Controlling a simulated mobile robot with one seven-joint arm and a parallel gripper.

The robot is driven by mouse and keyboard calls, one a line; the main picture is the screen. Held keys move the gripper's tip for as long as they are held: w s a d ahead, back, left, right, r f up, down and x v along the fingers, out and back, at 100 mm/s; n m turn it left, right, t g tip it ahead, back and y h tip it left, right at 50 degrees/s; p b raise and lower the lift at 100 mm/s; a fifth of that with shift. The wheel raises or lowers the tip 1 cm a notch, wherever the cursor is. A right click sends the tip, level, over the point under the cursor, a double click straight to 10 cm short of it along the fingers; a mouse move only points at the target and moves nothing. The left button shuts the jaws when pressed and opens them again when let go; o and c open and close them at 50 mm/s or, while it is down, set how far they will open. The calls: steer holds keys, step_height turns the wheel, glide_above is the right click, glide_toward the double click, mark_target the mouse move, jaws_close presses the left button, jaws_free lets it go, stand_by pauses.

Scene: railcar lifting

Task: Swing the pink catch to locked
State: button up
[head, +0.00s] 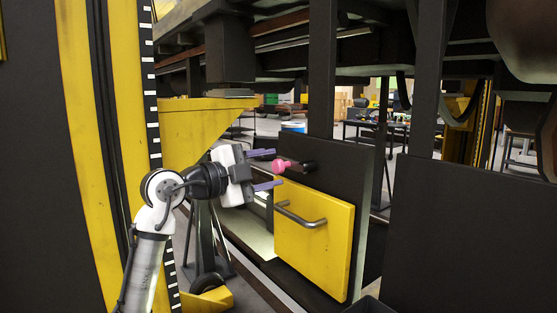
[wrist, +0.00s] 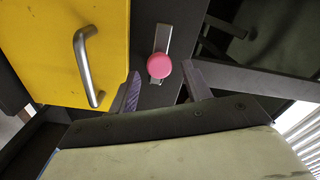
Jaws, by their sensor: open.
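The pink catch (head: 281,166) is a round pink knob on a short bar, mounted on a dark panel just above a yellow door (head: 313,238). In the wrist view the pink knob (wrist: 159,65) sits at the end of a grey metal bar (wrist: 163,38). My gripper (head: 272,169) is open, with its two purple fingers pointing toward the catch. In the head view the knob is just beyond the fingertips, at a height between them. In the wrist view the fingertips (wrist: 162,80) lie on either side below the knob, and nothing is held.
The yellow door carries a metal bar handle (head: 300,216), close below my lower finger; the handle also shows in the wrist view (wrist: 86,68). A yellow bracket (head: 205,130) and striped column (head: 85,130) stand to the left. Dark upright posts (head: 322,70) rise behind the panel.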

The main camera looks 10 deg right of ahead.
mark_target(276, 167)
steer(key=shift+p+x, duration=0.3)
steer(key=shift+x, duration=1.3)
jaws_close()
